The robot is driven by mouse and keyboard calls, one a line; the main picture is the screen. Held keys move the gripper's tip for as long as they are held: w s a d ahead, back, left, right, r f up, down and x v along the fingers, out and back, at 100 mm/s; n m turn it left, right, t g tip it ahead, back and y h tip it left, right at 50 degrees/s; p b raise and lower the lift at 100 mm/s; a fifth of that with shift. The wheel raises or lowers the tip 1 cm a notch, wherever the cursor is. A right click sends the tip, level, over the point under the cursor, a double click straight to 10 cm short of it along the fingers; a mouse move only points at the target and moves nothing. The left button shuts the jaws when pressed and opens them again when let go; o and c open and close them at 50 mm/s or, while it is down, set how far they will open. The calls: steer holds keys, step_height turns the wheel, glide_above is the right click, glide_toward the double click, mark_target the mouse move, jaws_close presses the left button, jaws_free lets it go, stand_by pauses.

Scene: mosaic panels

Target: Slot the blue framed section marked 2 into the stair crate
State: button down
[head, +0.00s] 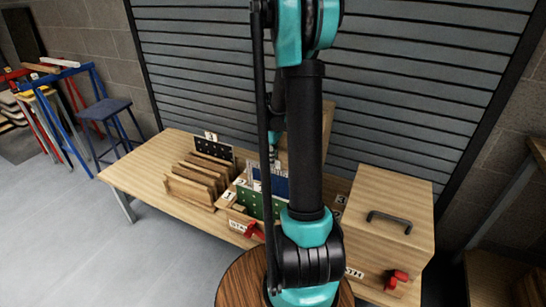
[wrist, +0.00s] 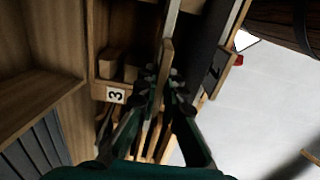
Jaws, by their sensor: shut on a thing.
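In the head view a blue panel (head: 281,186) shows beside my arm, upright just behind a green panel (head: 247,200); the arm hides part of it. My gripper (wrist: 164,82) is shut on the wooden edge of a thin panel (wrist: 168,52), which seems to be the blue framed section; its face and number are not readable in the wrist view. In the head view my gripper (head: 275,158) is small, at the top of the blue panel. An open wooden crate (head: 232,217) with number tags and a partly readable label, likely the stair crate, stands around the panels.
A slotted wooden rack (head: 190,188) with a dark panel tagged 3 (head: 212,148) stands at left. A wooden box with a dark handle (head: 388,222) stands at right. Red clamps (head: 255,231) are at the front. The table's left end (head: 135,175) is clear.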

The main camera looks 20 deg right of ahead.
mark_target(273, 169)
steer(key=shift+f, duration=2.5)
steer(key=c, duration=1.6)
jaws_free()
steer(key=shift+f, duration=0.1)
step_height(273, 169, up, 12)
steer(key=shift+r, duration=0.1)
